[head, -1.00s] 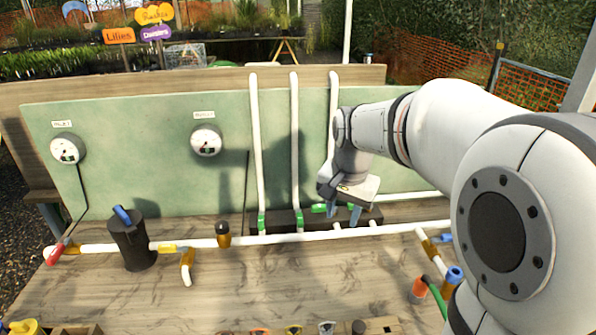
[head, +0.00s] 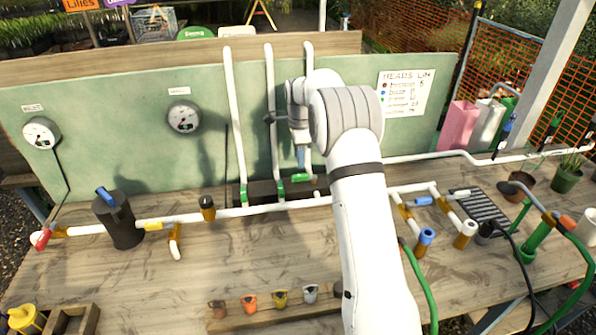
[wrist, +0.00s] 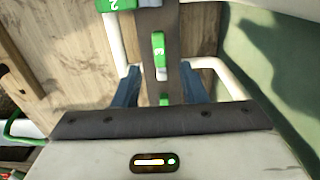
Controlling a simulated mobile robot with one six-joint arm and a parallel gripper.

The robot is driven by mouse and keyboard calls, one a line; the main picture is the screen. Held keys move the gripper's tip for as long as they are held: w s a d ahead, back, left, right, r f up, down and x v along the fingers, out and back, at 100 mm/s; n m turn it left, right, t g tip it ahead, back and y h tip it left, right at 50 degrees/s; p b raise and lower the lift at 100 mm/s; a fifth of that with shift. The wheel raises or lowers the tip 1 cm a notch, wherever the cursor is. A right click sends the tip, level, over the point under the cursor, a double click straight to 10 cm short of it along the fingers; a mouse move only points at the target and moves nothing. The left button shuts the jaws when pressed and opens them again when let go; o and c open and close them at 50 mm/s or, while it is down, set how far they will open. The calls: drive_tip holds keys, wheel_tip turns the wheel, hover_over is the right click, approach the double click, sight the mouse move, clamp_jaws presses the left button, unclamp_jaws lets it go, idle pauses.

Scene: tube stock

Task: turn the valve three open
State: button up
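Valve three has a green handle marked 3 (wrist: 159,55), lying along the dark manifold bar (wrist: 172,30) in the wrist view. In the head view its green handle (head: 300,178) lies sideways, along the bar, below my gripper (head: 302,158). My gripper (wrist: 159,72) is open and empty, with one blue finger on each side of the bar. The handle shows between and just beyond the fingertips; contact cannot be told. Valve two's green handle (wrist: 115,4) lies across the bar. In the head view, two other green handles (head: 243,195) (head: 281,191) point toward the front.
White upright pipes (head: 270,110) rise behind the manifold against the green panel (head: 140,130). A long white pipe (head: 270,208) runs in front. A black filter canister (head: 119,220) stands left. The bench top (head: 140,275) is mostly clear in the middle.

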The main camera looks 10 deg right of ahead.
sight(299, 175)
wheel_tip(299, 175, down, 7)
drive_tip(key=shift+p, duration=0.75)
drive_tip(key=shift+c, duration=0.4)
clamp_jaws()
